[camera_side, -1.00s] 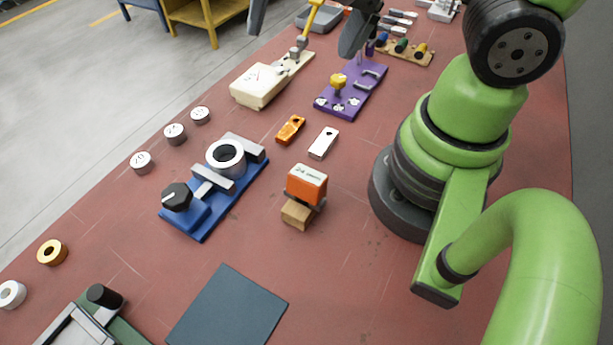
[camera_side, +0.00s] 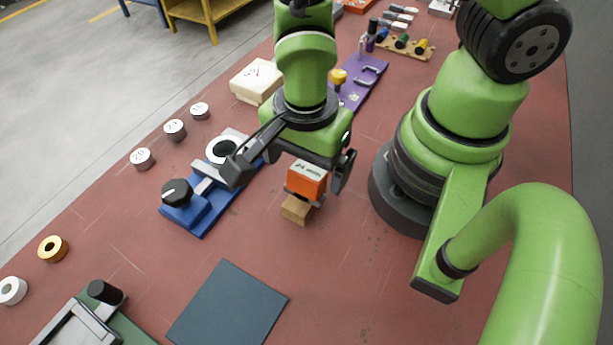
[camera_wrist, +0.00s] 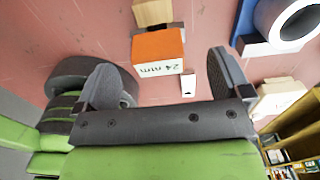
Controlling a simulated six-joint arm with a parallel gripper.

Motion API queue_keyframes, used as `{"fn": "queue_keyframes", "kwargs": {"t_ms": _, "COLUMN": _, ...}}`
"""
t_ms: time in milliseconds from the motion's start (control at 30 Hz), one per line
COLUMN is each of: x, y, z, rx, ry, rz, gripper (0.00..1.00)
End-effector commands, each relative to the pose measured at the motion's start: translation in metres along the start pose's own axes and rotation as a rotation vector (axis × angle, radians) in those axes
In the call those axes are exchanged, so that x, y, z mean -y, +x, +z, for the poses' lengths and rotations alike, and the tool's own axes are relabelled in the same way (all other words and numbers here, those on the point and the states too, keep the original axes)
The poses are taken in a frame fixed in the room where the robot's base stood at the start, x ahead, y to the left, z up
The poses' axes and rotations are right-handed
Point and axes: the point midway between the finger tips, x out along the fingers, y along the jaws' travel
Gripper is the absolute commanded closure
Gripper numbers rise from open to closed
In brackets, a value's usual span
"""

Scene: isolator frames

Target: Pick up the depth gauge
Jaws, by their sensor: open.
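The depth gauge appears to be the orange block marked "24 mm" (camera_side: 307,181), with a grey bar at its foot. It rests on a small wooden block (camera_side: 296,209). In the wrist view the orange gauge (camera_wrist: 158,48) shows ahead of the jaws, roughly centred between them, with the wooden block (camera_wrist: 152,12) beyond. My gripper (camera_side: 292,172) is open, its two dark fingers spread wide, one on each side of the gauge in the side view. In the wrist view my gripper (camera_wrist: 163,68) holds nothing. I see no finger touching the gauge.
A blue fixture with a metal ring (camera_side: 200,210) stands close on the left. A dark flat mat (camera_side: 228,305) lies in front. A purple board (camera_side: 362,85) is behind. Several round weights, including one marked 20 (camera_side: 141,158), line the left edge. A white tag (camera_wrist: 187,84) lies near the gauge.

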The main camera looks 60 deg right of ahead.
Motion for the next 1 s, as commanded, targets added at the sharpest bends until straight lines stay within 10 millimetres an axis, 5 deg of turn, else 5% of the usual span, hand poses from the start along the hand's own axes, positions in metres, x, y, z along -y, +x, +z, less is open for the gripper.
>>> {"fn": "queue_keyframes", "kwargs": {"t_ms": 533, "x": -0.002, "y": 0.05, "z": 0.001, "rx": -0.001, "ry": 0.001, "rz": 0.002, "gripper": 0.04}}
{"fn": "queue_keyframes", "kwargs": {"t_ms": 867, "x": -0.001, "y": 0.054, "z": 0.001, "rx": 0.001, "ry": 0.0, "rz": -0.002, "gripper": 0.04}}
{"fn": "queue_keyframes", "kwargs": {"t_ms": 1000, "x": -0.002, "y": 0.054, "z": 0.001, "rx": 0.001, "ry": 0.0, "rz": -0.001, "gripper": 0.36}}
